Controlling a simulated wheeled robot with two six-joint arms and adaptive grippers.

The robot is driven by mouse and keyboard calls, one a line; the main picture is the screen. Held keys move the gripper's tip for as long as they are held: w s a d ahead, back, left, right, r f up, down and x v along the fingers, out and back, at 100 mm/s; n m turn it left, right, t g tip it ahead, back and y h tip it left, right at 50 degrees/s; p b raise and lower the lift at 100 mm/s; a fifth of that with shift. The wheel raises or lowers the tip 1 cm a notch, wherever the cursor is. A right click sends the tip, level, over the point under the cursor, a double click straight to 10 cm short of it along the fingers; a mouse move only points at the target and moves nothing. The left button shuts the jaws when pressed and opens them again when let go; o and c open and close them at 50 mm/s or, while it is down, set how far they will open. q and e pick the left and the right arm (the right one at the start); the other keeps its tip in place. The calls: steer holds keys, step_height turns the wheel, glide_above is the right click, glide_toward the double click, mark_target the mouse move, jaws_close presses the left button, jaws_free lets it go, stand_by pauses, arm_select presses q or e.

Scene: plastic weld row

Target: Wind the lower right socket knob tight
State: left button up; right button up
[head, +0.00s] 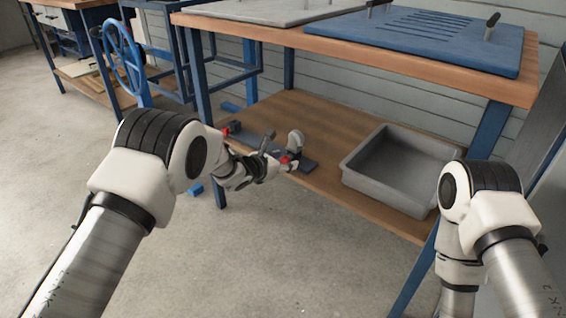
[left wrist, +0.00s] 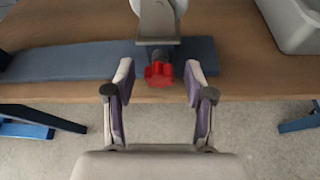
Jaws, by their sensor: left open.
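The red knob (left wrist: 160,74) sits at the front of a white, rounded socket (left wrist: 157,18) on a blue-grey bar (left wrist: 70,62). In the head view this right-hand knob (head: 285,160) is partly hidden by my gripper, beside the white socket (head: 295,142). My left gripper (left wrist: 159,82) is open, with one finger on each side of the knob and a visible gap on both sides. It also shows in the head view (head: 277,166), at the shelf's front. A second red knob (head: 236,127) is at the bar's left end. My right gripper is out of view.
The bar lies on the lower wooden shelf (head: 335,115) of the bench. A grey bin (head: 362,183) stands on the shelf to the right. The bench top (head: 420,68) overhangs it, and a blue leg (head: 208,130) stands left of my gripper.

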arm_select(q)
jaws_close()
steer(key=shift+r, duration=0.15)
steer(key=n+g+h+p, duration=0.1)
steer(key=n+p, duration=0.1)
steer(key=p, duration=0.1)
steer(key=shift+w+a+r+p, duration=0.1)
steer(key=shift+a+r+p, duration=0.05)
steer(key=shift+p, duration=0.2)
steer(key=shift+n+h, duration=0.4)
steer(key=shift+n, duration=0.1)
steer(key=shift+f+n+g+h+p, duration=0.3)
steer(key=shift+n, duration=0.2)
jaws_free()
